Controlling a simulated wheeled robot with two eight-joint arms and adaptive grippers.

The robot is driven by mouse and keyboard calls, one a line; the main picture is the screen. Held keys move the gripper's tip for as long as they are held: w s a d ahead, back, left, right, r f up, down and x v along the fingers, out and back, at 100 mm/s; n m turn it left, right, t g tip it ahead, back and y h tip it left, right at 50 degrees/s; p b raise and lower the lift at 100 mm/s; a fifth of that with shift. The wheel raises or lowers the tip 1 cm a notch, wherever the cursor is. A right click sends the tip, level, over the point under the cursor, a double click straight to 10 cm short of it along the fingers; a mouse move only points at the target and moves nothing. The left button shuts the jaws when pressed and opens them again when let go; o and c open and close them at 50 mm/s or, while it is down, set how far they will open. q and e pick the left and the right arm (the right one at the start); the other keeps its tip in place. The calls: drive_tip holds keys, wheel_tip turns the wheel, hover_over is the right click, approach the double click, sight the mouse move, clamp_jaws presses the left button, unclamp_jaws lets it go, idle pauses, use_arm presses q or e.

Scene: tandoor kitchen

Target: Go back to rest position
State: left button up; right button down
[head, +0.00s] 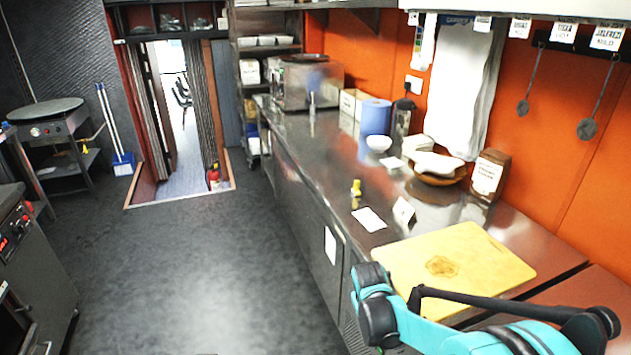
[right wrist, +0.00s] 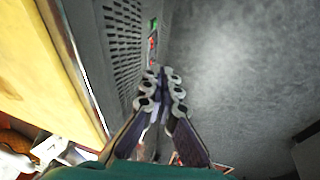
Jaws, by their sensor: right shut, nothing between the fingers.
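My right gripper (right wrist: 162,85) shows in the right wrist view with its two fingers together and nothing between them. It hangs in front of a grey perforated cabinet front (right wrist: 125,45), with the dark floor (right wrist: 225,60) to the right. In the head view my teal and black right arm reaches in from the lower right, over the near end of the steel counter (head: 325,170). I cannot make out its fingers there. My left arm and left gripper are not in view.
A yellow cutting board (head: 455,262) lies on the counter close to my right arm; its edge also shows in the wrist view (right wrist: 45,60). A small yellow bottle (head: 356,188), a white card (head: 369,219) and a basket (head: 436,178) stand farther back. The floor (head: 200,270) left of the counter is clear.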

drive_tip(key=s+d+r+m+t+y, duration=0.1)
drive_tip(key=s+r, duration=0.4)
drive_tip(key=s, duration=0.5)
drive_tip(key=s+d+r+m+t, duration=0.1)
drive_tip(key=s+r+t, duration=0.1)
drive_tip(key=s+r, duration=0.4)
drive_tip(key=s, duration=0.4)
drive_tip(key=shift+s+d+r+m+t+y, duration=0.2)
drive_tip(key=shift+s+d+m+t+y, duration=0.1)
drive_tip(key=shift+s+m+t+y, duration=0.1)
